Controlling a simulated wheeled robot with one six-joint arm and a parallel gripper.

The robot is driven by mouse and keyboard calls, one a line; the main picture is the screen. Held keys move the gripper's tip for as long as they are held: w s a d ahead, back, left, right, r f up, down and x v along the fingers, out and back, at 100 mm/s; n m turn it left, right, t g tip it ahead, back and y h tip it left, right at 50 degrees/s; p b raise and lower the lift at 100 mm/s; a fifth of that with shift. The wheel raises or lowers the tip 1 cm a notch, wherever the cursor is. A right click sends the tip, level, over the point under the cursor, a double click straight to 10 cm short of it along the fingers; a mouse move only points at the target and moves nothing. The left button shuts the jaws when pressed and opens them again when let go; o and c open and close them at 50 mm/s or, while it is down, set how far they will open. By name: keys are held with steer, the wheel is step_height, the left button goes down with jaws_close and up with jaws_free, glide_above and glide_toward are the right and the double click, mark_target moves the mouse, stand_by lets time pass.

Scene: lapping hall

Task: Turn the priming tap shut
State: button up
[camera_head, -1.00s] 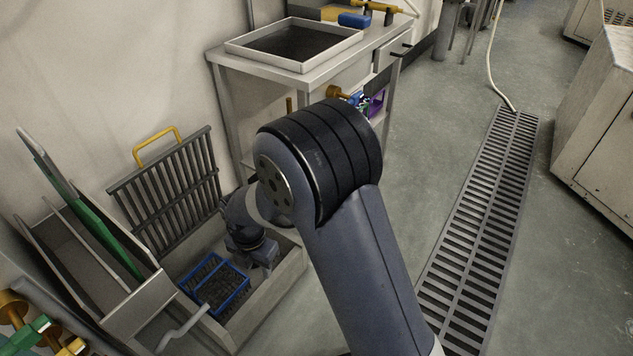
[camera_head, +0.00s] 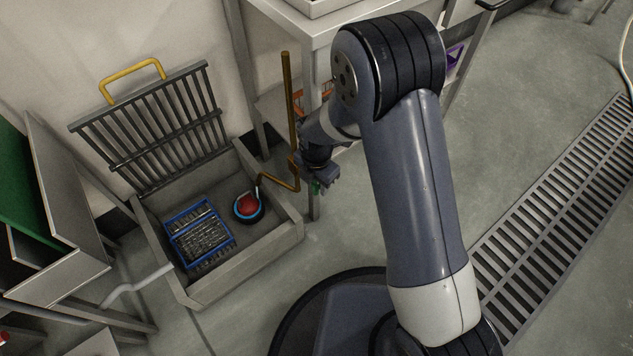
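A brass pipe (camera_head: 288,95) stands upright beside the table leg, and a bent brass spout (camera_head: 275,181) reaches from its lower end over the sump. My gripper (camera_head: 320,186) is at the right of the pipe's lower end, pointing down. A small green piece (camera_head: 317,188) shows at its fingertips; it may be the priming tap's handle, but I cannot tell whether the fingers touch it. The tap's body is not clearly seen. The fingers are too small and dark to tell whether they are open.
The sump (camera_head: 268,238) holds a blue wire basket (camera_head: 203,238) and a red round thing in a blue ring (camera_head: 248,207). A grating with a yellow handle (camera_head: 150,125) leans on the wall behind. The table (camera_head: 300,22) stands close behind my arm.

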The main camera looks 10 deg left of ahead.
jaws_close()
stand_by(0.4)
steer(key=g+y+b, duration=0.2)
steer(key=g, duration=0.1)
steer(key=shift+w+d+f+y+b, duration=0.2)
steer(key=shift+f+y+b, duration=0.1)
steer(key=shift+y+b, duration=0.1)
steer(key=shift+w+f+g+y+b, duration=0.15)
steer(key=shift+g+y+b, duration=1.4)
steer(key=shift+g+y, duration=0.85)
steer(key=shift+s+f+g+y+b, duration=0.1)
steer(key=shift+g+y+b, duration=1.7)
steer(key=shift+g, duration=1)
steer(key=shift+y, duration=0.4)
